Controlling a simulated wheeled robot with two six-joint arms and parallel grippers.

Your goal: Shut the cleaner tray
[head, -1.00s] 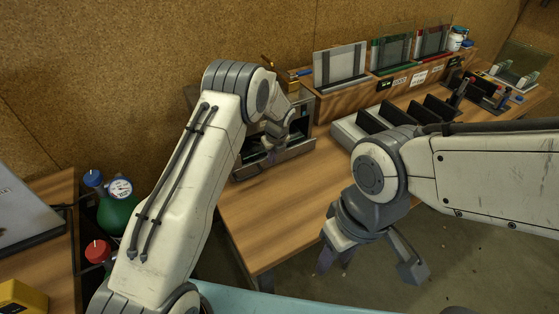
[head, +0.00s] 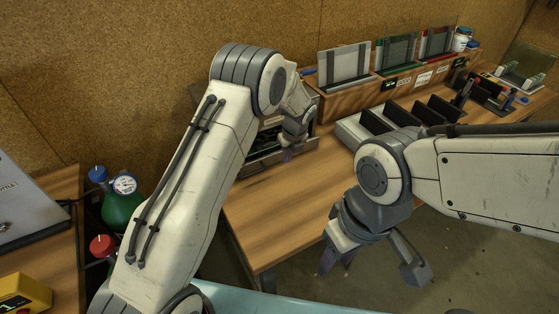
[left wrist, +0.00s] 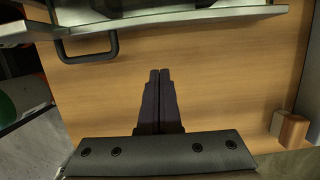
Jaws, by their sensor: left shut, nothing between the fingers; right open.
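The cleaner (head: 270,124) is a grey metal box at the back left of the wooden table, partly hidden by my left arm. Its tray (head: 264,163) has a pale metal front at the box's lower side and appears to stick out some way. In the left wrist view the tray's front edge (left wrist: 190,17) crosses the top, with a dark bar handle (left wrist: 88,57) at its left. My left gripper (head: 288,154) is shut and empty, in front of the tray; its fingertips (left wrist: 159,72) show apart from the edge and right of the handle. My right gripper (head: 371,265) is open and empty near the table's front edge.
A rack with dark dividers (head: 398,118) stands right of the cleaner. Behind it a wooden shelf (head: 350,98) holds several framed panels. A small wooden block (left wrist: 290,130) shows at the right in the left wrist view. The tabletop (head: 290,200) before the cleaner is clear.

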